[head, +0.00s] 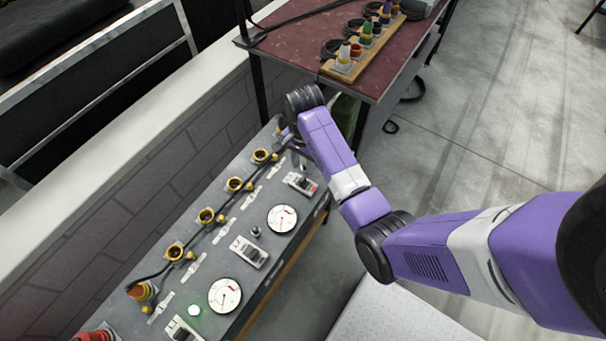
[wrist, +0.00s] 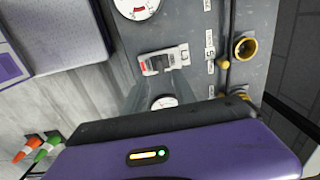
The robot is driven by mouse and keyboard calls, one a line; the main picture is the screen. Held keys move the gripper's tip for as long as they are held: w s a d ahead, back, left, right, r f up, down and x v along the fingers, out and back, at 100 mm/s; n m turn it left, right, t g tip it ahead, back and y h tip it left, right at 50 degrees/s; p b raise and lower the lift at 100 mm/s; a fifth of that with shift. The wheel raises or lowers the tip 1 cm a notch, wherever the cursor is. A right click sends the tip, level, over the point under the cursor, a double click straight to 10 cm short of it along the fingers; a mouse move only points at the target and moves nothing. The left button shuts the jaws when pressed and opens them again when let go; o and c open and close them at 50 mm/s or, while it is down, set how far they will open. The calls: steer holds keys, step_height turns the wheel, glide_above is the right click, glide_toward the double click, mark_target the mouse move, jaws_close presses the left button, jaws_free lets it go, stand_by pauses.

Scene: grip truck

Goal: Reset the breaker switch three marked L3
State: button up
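A grey breaker panel (head: 205,262) lies along the wall in the head view. Breaker switches sit on it: one at the far end (head: 300,183), one in the middle (head: 248,252) and one at the near end (head: 183,329). I cannot read which is marked L3. In the wrist view one breaker (wrist: 163,60) with a red part lies between two round dials, beside a strip of white labels (wrist: 210,48). My gripper (head: 287,132) is over the panel's far end, mostly hidden behind my arm.
Round dials (head: 282,218), yellow-rimmed sockets (head: 207,216) and a black cable run along the panel. A red-topped table (head: 300,47) holding coloured connectors stands beyond. Open concrete floor (head: 500,110) lies to the right.

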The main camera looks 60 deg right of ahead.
mark_target(303, 178)
step_height(303, 178, down, 7)
stand_by(0.4)
jaws_close()
